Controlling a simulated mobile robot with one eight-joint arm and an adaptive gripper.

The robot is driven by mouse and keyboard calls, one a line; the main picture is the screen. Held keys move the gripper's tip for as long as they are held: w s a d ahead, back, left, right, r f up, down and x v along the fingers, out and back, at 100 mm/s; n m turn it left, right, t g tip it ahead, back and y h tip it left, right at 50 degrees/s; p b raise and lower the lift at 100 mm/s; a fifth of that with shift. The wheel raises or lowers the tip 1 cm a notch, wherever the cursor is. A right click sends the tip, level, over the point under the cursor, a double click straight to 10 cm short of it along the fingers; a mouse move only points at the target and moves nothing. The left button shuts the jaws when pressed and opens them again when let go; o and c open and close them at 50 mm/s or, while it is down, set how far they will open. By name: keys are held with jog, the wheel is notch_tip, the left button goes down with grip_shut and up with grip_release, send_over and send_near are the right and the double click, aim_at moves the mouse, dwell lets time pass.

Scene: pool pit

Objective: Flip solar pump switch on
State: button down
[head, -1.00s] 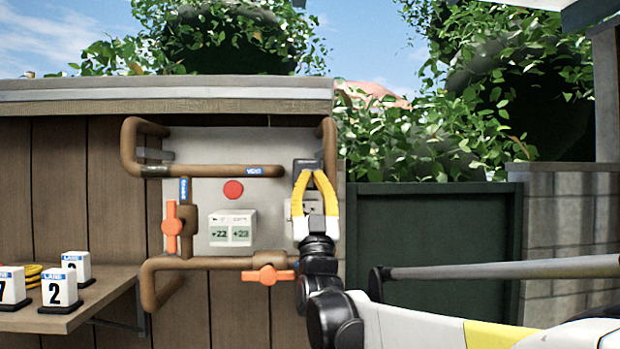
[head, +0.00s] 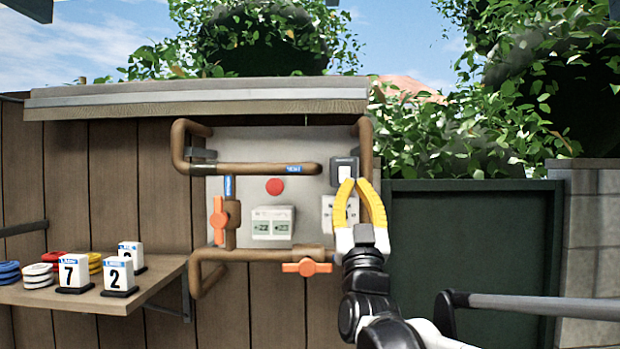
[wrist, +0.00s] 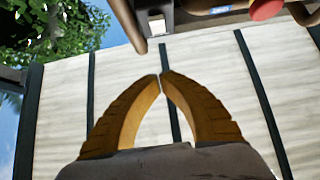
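A dark switch box (head: 344,163) with a white rocker (head: 344,172) is mounted on the right part of the grey panel (head: 240,150). Its label is too small to read. The rocker's position cannot be told. The box also shows at the top of the wrist view (wrist: 157,23). My gripper (head: 354,181) has yellow fingers pointing up, their tips just below the rocker in the head view. In the wrist view the fingertips (wrist: 160,76) meet with nothing between them, apart from the box in the picture. Whether they touch the switch cannot be told.
Brown pipes (head: 250,169) with orange valve handles (head: 306,267) surround the panel. A red button (head: 274,186), a digital display (head: 272,222) and a white plate (head: 328,208) are near. A shelf (head: 165,275) with lane markers is at left, a dark green gate (head: 470,270) at right.

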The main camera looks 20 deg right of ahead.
jog(key=s+a+f+n+g+y+b, duration=0.1)
jog(key=s+a+f+g+y+b, duration=0.15)
jog(key=f+b, duration=0.75)
jog(key=s+a+f+n+g+y+b, duration=0.1)
jog(key=a+f+n+g+y+b, duration=0.2)
jog(key=f, duration=1.5)
jog(key=s+a+f+g+y+b, duration=0.25)
jog(key=f+g+b, duration=0.2)
jog(key=f, duration=0.95)
jog(key=s+f+g+b, duration=0.3)
jog(key=s+f, duration=0.3)
jog(key=f, duration=0.5)
jog(key=s+f+g+b, duration=0.3)
jog(key=s+f+b, duration=0.3)
jog(key=f, duration=0.6)
jog(key=s+f+g+b, duration=0.2)
jog(key=s+f+b, duration=0.2)
jog(key=f, duration=0.7)
jog(key=shift+s+a+f+g+b, duration=0.2)
jog(key=shift+s+a+g+b, duration=0.15)
jog(key=shift+s, duration=0.65)
